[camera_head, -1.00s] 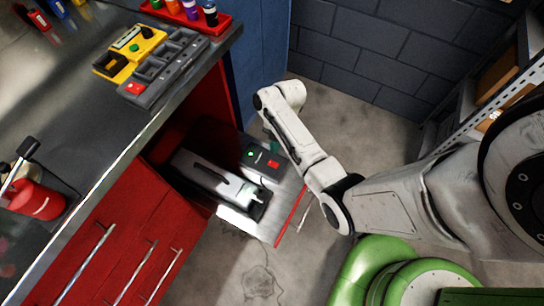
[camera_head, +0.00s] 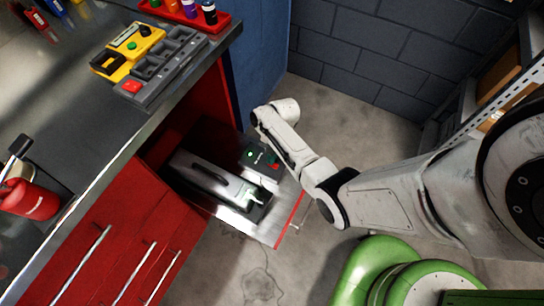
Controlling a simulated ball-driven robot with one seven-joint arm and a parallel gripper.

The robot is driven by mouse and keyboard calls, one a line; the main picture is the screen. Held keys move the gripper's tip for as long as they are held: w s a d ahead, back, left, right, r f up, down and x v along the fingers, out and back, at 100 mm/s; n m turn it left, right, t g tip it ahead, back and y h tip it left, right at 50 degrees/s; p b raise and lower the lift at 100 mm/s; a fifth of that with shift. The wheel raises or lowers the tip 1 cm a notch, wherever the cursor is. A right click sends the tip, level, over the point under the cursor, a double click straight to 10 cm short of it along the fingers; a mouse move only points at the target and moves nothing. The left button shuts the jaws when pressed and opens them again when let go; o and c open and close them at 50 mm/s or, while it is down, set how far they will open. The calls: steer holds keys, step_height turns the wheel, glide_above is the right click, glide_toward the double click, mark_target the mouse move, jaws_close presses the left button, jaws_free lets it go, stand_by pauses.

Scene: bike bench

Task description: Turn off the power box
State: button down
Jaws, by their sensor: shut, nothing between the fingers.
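The power box appears to be the dark box (camera_head: 245,165) with a green button (camera_head: 250,154) and a red button (camera_head: 274,165) on its top. It sits on the pulled-out shelf or drawer below the bench, at the middle of the head view. My forearm reaches over the floor just right of the box, and its edge passes close to the red button in the picture. My wrist bends above the box's far side. My gripper is hidden behind my own arm, so its distance from the buttons cannot be told.
A silver and black case (camera_head: 212,180) lies left of the box on the same shelf (camera_head: 270,230). The workbench (camera_head: 95,105) overhangs at left, carrying a yellow device (camera_head: 128,48), a grey unit with a red switch (camera_head: 165,65) and a red tray (camera_head: 188,14). Concrete floor (camera_head: 345,115) is open beyond my arm.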

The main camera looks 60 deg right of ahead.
steer(key=shift+w+f+b, duration=0.15)
steer(key=shift+f+b, duration=0.2)
steer(key=shift+f, duration=0.05)
steer(key=shift+s+r+p, duration=0.15)
steer(key=shift+s+p, duration=0.45)
steer(key=shift+s, duration=0.25)
steer(key=shift+w, duration=0.1)
